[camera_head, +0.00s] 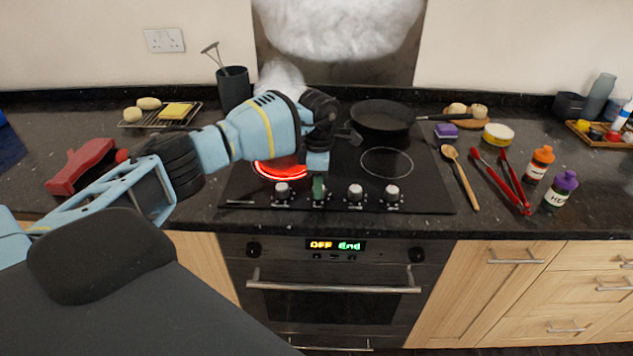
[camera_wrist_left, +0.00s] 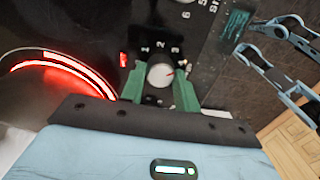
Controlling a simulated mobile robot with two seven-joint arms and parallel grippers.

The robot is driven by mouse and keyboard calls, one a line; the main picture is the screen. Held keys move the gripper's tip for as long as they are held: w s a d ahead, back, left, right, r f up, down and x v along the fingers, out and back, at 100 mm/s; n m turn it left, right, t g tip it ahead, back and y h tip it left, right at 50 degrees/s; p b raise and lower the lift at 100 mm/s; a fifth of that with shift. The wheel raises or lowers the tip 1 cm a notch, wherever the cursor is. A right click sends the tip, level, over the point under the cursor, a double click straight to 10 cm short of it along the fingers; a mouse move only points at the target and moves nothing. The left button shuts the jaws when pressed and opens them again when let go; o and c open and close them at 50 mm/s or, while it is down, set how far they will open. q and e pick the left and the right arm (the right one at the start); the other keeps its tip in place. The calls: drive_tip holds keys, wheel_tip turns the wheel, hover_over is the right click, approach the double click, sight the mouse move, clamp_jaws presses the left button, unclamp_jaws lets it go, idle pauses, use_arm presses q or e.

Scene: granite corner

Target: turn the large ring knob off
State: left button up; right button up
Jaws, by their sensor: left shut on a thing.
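My left gripper (camera_head: 319,190) reaches down to the front of the hob and is shut on a pale round knob (camera_wrist_left: 160,75), second from the left in the row. In the left wrist view its green fingers (camera_wrist_left: 159,88) sit on either side of the knob. The knob's red mark points to the right; numbers 1, 2 and 3 are printed around it. The large ring (camera_head: 279,168) glows red on the hob, partly hidden by my arm. It also glows in the left wrist view (camera_wrist_left: 65,66), and a small red light (camera_wrist_left: 123,59) is lit near the knob.
Other knobs (camera_head: 356,192) stand close beside my gripper. A black frying pan (camera_head: 382,117) sits on the back right of the hob. White smoke (camera_head: 335,25) hangs above. A wooden spoon (camera_head: 460,178) and red tongs (camera_head: 499,182) lie on the right counter.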

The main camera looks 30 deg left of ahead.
use_arm(q)
drive_tip(key=n, duration=0.2)
drive_tip(key=n+p, duration=0.1)
drive_tip(key=n, duration=0.2)
drive_tip(key=shift+r+n, duration=0.2)
drive_tip(key=shift+n, duration=0.1)
drive_tip(key=n+p, duration=0.1)
drive_tip(key=n, duration=0.2)
drive_tip(key=shift+f+n, duration=0.1)
drive_tip(key=shift+n, duration=0.2)
drive_tip(key=n, duration=0.2)
drive_tip(key=shift+s+n+t, duration=0.1)
drive_tip(key=shift+n+t, duration=0.2)
drive_tip(key=n, duration=0.4)
drive_tip(key=shift+f+n, duration=0.1)
drive_tip(key=shift+n, duration=0.2)
drive_tip(key=n, duration=0.9)
drive_tip(key=shift+d+t, duration=0.1)
drive_tip(key=shift+t, duration=0.2)
drive_tip(key=shift+n, duration=1.9)
use_arm(e)
drive_tip(key=shift+t, duration=0.4)
drive_tip(key=shift+w+d+r, duration=0.15)
drive_tip(key=shift+w+r, duration=0.55)
drive_tip(key=shift+r, duration=0.05)
drive_tip(key=shift+w+d+r, duration=0.15)
drive_tip(key=shift+w+r, duration=0.5)
drive_tip(key=shift+r, duration=0.1)
